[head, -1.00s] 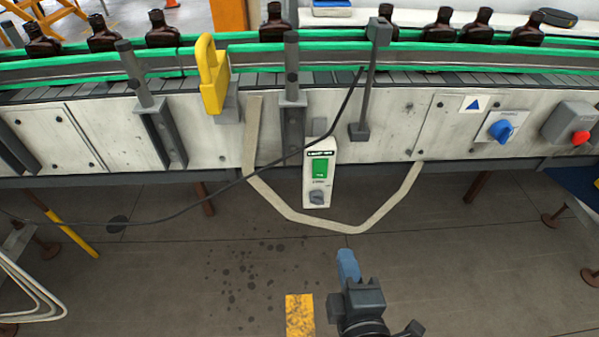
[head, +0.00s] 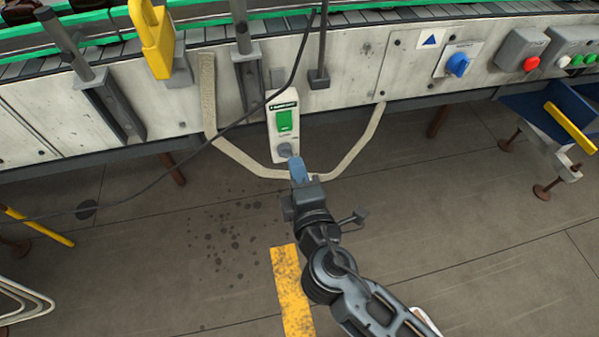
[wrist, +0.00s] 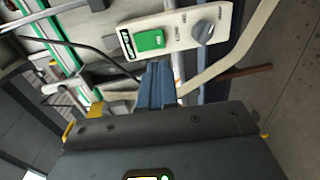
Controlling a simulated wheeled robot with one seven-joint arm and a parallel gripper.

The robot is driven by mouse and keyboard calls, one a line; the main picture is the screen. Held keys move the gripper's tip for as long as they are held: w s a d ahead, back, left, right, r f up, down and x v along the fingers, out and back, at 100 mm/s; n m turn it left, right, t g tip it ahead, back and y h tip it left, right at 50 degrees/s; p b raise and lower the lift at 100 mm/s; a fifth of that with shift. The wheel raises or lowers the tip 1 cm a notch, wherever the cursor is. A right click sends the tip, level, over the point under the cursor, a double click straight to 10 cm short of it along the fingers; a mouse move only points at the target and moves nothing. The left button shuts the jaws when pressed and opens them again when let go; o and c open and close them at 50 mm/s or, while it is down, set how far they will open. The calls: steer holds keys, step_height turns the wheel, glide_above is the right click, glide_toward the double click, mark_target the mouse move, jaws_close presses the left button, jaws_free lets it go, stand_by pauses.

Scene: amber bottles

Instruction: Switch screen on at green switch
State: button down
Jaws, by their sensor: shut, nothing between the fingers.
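A white control box hangs at the front of the conveyor and carries a green switch (head: 285,121) with a grey rotary knob (head: 284,149) below it. In the wrist view the green switch (wrist: 150,40) and the knob (wrist: 203,32) lie just beyond my fingertips. My gripper (head: 298,163) is shut and empty, its blue fingers just below the knob in the head view. In the wrist view my gripper (wrist: 157,68) points at the box near the green switch's lower edge. I cannot tell whether it touches the box. No lit screen is clear to see.
A beige strap (head: 345,160) loops beneath the box and a black cable (head: 240,123) runs across the panel. The floor in front is mostly clear.

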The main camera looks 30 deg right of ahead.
mark_target(285, 130)
steer(key=p+x, duration=0.1)
steer(key=x, duration=0.8)
steer(key=shift+w, duration=0.2)
steer(key=shift+f, duration=0.1)
steer(key=shift+w+d+f+b, duration=0.1)
steer(key=shift+w+f+b, duration=0.2)
steer(key=shift+b, duration=0.8)
steer(key=shift+s+r+p, duration=0.15)
steer(key=shift+r+p, duration=0.2)
steer(key=shift+p, duration=0.05)
steer(key=shift+f, duration=0.1)
